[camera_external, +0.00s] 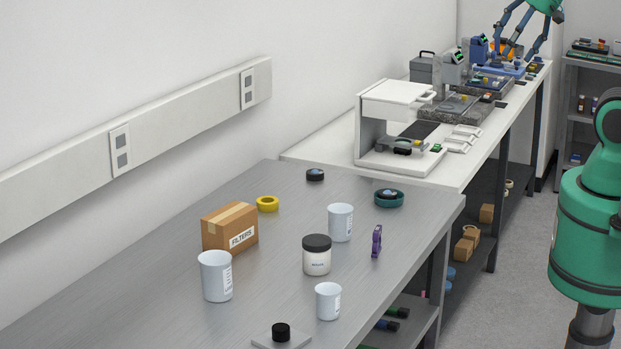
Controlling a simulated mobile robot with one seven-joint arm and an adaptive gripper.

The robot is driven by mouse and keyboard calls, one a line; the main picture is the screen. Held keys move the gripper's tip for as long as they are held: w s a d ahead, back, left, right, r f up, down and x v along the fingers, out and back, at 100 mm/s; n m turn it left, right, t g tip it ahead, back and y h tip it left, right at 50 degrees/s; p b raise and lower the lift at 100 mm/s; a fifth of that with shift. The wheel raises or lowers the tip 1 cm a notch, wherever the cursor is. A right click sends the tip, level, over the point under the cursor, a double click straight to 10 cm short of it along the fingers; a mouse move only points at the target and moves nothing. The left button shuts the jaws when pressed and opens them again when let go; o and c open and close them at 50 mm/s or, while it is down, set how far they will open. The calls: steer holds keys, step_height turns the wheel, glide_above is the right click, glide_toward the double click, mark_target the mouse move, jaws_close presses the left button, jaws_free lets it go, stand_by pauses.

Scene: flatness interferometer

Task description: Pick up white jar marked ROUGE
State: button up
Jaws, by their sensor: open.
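A white jar (316,262) with a black lid stands upright on the grey metal table (150,290). Its small dark label is too small to read surely. My gripper (514,52) is at the top right, over the far end of the white bench, with its fingers spread open. It is well apart from the jar. The fingertips overlap the instruments behind, so whether they touch anything is unclear.
Around the jar stand white beakers (215,276), (340,222), (328,301), a purple item (376,241) and a FILTERS box (229,227). Yellow tape (267,204) and a teal ring (389,198) lie farther back. The white bench (330,140) carries instruments.

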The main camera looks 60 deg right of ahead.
steer(key=w+a+m+g, duration=0.1)
steer(key=w+a, duration=0.4)
steer(key=w, duration=0.7)
steer(key=m+g+b, duration=0.1)
steer(key=m+g, duration=0.2)
steer(key=g, duration=0.2)
glide_above(316, 240)
step_height(316, 240, down, 35)
steer(key=shift+r, duration=0.1)
steer(key=shift+f, duration=4.3)
